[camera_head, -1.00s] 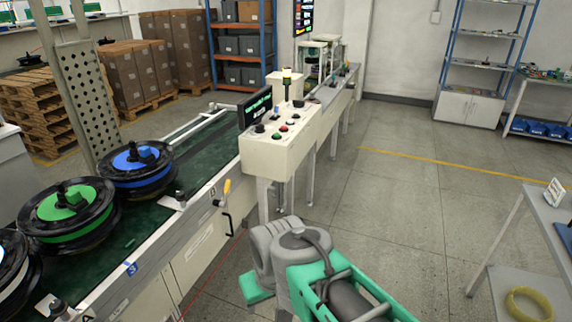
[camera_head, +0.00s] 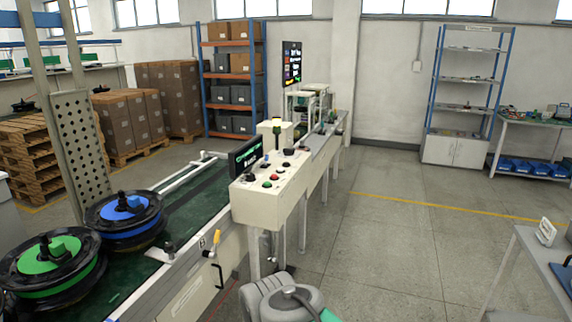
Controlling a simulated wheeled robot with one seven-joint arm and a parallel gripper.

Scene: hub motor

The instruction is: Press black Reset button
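A cream control box (camera_head: 258,205) stands on legs in the middle of the view, beside the conveyor. Its sloping top carries several small controls, among them a red button (camera_head: 275,178), a green button (camera_head: 267,184) and several black ones. One black control (camera_head: 288,151) sits toward the back of the top. The labels are too small to read, so I cannot tell which black control is Reset. A small dark display with lit text (camera_head: 245,158) stands at the box's left edge. My gripper is out of view; only part of my arm shows at the bottom, below the box.
A green conveyor (camera_head: 190,220) runs along the left, carrying a reel with a green top (camera_head: 50,262) and one with a blue top (camera_head: 125,218). A perforated metal post (camera_head: 80,145) rises beside them. A grey table (camera_head: 535,265) stands at the right. The floor between is clear.

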